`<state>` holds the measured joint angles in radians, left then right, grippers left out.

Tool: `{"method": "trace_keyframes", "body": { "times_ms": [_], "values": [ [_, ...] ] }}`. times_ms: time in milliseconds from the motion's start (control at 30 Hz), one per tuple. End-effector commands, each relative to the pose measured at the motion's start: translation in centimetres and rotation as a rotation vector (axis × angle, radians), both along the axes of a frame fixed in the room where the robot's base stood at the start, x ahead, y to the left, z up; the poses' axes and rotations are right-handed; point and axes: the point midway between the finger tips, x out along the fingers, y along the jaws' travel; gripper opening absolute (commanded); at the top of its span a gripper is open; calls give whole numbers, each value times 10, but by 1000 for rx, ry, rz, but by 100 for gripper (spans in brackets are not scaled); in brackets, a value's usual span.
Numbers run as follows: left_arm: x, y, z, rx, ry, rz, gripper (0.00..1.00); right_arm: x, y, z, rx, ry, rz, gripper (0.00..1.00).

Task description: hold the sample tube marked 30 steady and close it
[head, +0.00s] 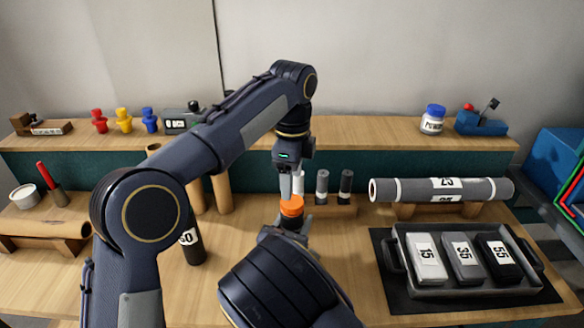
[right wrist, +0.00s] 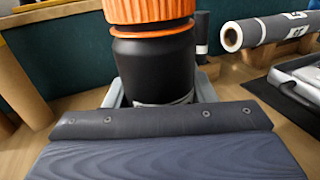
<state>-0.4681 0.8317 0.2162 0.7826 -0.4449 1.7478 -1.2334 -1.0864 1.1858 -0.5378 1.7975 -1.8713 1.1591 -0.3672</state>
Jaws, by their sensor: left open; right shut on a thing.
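A dark tube with a ribbed orange cap (head: 291,206) stands upright near the middle of the table. In the right wrist view its black body (right wrist: 155,70) is between my right gripper's fingers, with the orange cap (right wrist: 150,10) above it. A pale band shows low on the body; no number is readable there. I cannot tell whether the cap is tight. My right gripper (head: 286,236) is shut on this tube below the cap. My left gripper (head: 291,190) points down just above the cap and is open; whether it touches the cap is unclear.
Another black cylinder (head: 195,245) with a partly hidden label stands left, behind my left arm. Small grey tubes (head: 322,186) stand in a wooden rack behind. A grey roll (head: 415,191) lies on the right. A tray (head: 400,243) holds blocks marked 15, 35 and 55.

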Motion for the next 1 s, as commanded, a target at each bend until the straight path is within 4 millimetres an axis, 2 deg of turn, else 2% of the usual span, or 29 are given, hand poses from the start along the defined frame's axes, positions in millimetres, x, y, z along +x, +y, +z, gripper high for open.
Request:
{"method": "trace_keyframes", "body": {
  "times_ms": [100, 800, 1000],
  "values": [
    [0, 0, 2, 3, -2, 312, 65, 0, 0, 0, 0, 0, 0, 0],
    [-1, 0, 15, 9, -6, 2177, 65, 0, 0, 0, 0, 0, 0, 0],
    [-1, 0, 19, 10, -6, 2647, 65, 0, 0, 0, 0, 0, 0, 0]
  ]
}}
